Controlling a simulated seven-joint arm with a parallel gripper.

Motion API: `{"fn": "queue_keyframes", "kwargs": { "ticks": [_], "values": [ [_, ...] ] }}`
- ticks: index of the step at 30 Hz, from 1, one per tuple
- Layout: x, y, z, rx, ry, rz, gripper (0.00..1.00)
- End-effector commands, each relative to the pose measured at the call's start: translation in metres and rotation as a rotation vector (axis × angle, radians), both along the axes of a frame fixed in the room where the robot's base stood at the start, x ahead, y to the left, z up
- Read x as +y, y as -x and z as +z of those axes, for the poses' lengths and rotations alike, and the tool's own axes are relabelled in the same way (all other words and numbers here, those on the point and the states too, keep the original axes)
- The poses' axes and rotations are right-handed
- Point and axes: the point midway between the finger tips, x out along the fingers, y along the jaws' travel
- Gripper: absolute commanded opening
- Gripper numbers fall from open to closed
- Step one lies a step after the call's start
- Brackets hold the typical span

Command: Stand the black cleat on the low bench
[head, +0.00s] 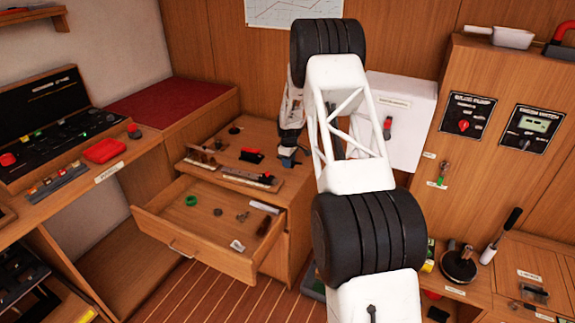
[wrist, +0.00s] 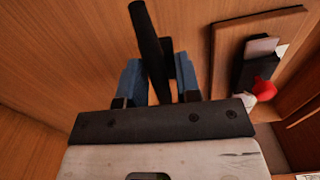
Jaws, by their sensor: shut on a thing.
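My gripper (wrist: 158,88) has blue fingers and is shut on the black cleat (wrist: 149,45), a long dark bar that sticks out beyond the fingertips in the wrist view. Wood fills the background behind it. In the head view my gripper (head: 289,161) is at the right side of the wooden cabinet top (head: 222,150); the cleat cannot be made out clearly there. I cannot tell whether the cleat touches the wood. A low wooden bench with a red top (head: 165,103) stands left of the cabinet, but I cannot tell which surface is the task's low bench.
An open drawer (head: 165,213) with several small things juts out below the cabinet top. A black and red item (head: 251,155) and a rack (head: 235,176) are on that top. A white box (head: 395,120) is on the right, behind my arm. The red top looks clear.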

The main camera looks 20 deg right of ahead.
Motion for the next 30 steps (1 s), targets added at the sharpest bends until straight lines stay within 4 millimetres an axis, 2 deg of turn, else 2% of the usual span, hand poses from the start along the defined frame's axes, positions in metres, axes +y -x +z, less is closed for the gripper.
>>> {"fn": "queue_keyframes", "kwargs": {
  "ticks": [6, 11, 23, 30],
  "values": [
    [-0.005, -0.024, -0.003, 0.000, 0.000, 0.000, 0.07],
    [-0.006, -0.032, -0.004, 0.000, 0.000, 0.000, 0.07],
    [-0.007, -0.034, -0.004, 0.000, 0.000, 0.000, 0.07],
    [-0.006, -0.033, -0.021, 0.002, -0.001, 0.000, 0.07]
  ]
}}
